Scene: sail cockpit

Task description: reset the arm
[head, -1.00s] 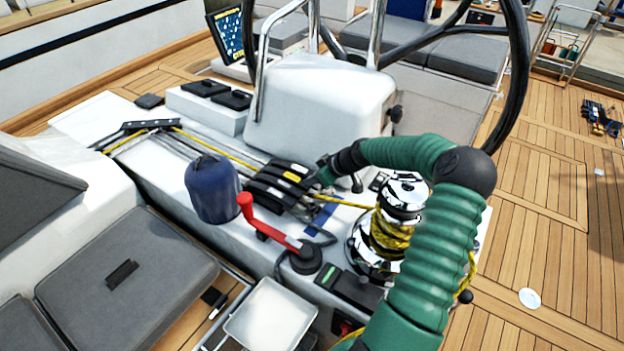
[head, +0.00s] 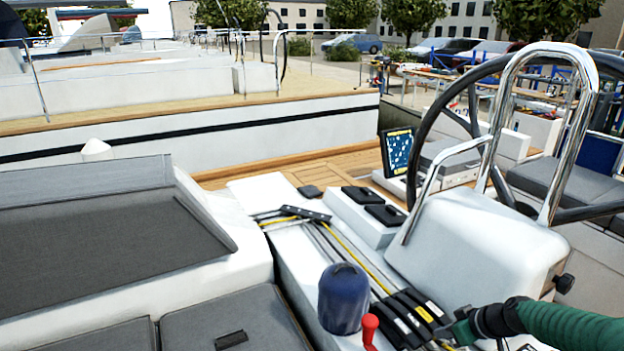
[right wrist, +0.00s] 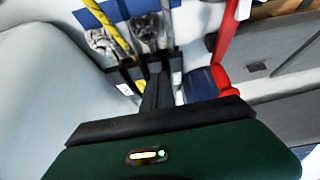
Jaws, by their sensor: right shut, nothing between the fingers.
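My right arm, in a green sleeve, comes in from the lower right of the head view. Its gripper (head: 447,331) is at the right end of the black rope clutches (head: 408,318); whether it touches them I cannot tell. In the right wrist view the dark fingers (right wrist: 156,92) are together with nothing held, and the clutches (right wrist: 125,80) lie beyond them. My left gripper is not in view.
A red winch handle (head: 370,330) and a blue bag (head: 343,298) stand left of the clutches. The white pedestal (head: 470,245) with steel rail (head: 560,130) and black wheel (head: 430,130) rises behind the gripper. Grey cushions (head: 225,320) lie at lower left.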

